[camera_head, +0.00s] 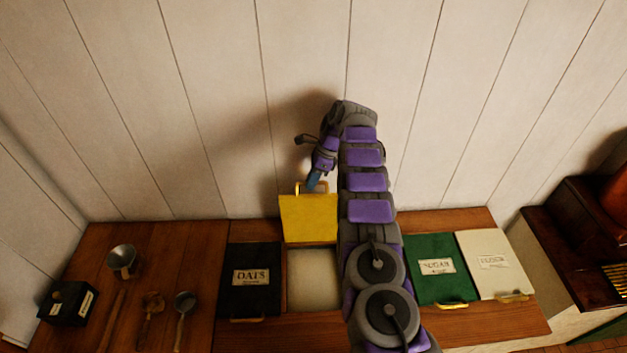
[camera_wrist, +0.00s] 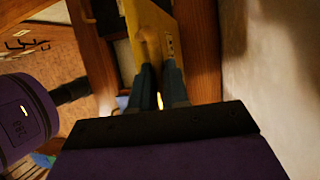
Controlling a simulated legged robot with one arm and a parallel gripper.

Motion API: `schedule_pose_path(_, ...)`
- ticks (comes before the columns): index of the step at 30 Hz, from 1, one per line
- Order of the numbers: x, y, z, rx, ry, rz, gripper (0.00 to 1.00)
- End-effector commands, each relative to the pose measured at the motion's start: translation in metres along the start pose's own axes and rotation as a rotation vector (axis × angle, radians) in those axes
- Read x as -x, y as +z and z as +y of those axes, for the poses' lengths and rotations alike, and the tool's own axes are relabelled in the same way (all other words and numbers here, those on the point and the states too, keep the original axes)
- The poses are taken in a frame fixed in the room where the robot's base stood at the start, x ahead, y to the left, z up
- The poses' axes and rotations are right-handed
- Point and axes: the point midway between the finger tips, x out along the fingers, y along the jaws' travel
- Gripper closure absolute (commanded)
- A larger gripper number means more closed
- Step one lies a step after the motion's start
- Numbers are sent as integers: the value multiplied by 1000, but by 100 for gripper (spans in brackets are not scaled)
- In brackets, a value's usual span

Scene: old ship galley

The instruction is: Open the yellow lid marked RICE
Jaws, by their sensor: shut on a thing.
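The yellow lid (camera_head: 309,219) is raised and tilted up near the back wall, above an open bin (camera_head: 314,278) with a pale inside. No wording reads on the face shown in the head view. In the wrist view the yellow lid (camera_wrist: 146,18) stands edge-on ahead of the fingers, with a small label too small to read. My gripper (camera_head: 314,182) is at the lid's upper edge, shut on its handle; the fingers (camera_wrist: 160,88) sit close together in the wrist view. My arm hides part of the counter right of the bin.
A black OATS lid (camera_head: 251,299) lies shut on the left. A green SUGAR lid (camera_head: 436,250) and a white lid (camera_head: 495,263) lie shut on the right. A black box (camera_head: 68,302) and several utensils lie on the left counter. The plank wall (camera_head: 220,130) rises behind.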

Motion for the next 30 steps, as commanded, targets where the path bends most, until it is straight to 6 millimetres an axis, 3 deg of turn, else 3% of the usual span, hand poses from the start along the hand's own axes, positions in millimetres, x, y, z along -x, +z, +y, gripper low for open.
schedule_pose_path(1,-8,-3,1,-3,13,5,100)
schedule_pose_path(14,-9,-3,1,-3,15,5,100)
schedule_pose_path(15,-9,-3,1,-3,16,5,82)
schedule_pose_path(22,-6,-2,1,-1,11,3,60)
schedule_pose_path(30,-2,-2,3,1,6,1,60)
